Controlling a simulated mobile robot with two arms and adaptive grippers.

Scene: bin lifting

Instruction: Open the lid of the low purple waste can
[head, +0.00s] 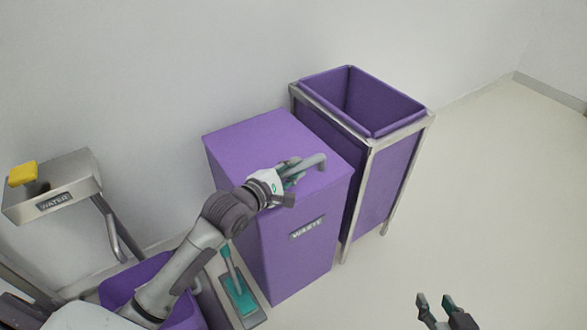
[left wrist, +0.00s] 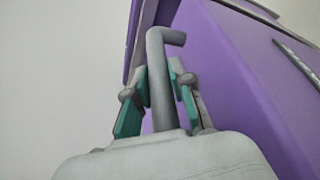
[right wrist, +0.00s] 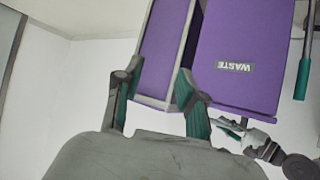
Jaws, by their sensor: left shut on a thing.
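The low purple waste can (head: 290,246) with a "WASTE" label stands against the wall; its lid (head: 262,146) looks closed, lying flat on top. A grey bar handle (head: 310,162) sits at the lid's front edge. My left gripper (head: 291,170) is at this handle; in the left wrist view its teal-padded fingers (left wrist: 158,88) are on both sides of the grey handle (left wrist: 160,60), shut on it. My right gripper (head: 437,302) is open and empty, low over the floor at the right. The can also shows upside down in the right wrist view (right wrist: 240,40).
A tall open purple bin in a metal frame (head: 400,195) stands right beside the can. At the left are a metal "WATER" tray (head: 60,190) with a yellow sponge (head: 22,173) and a teal-headed tool (head: 240,294). The floor at the right (head: 490,200) is clear.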

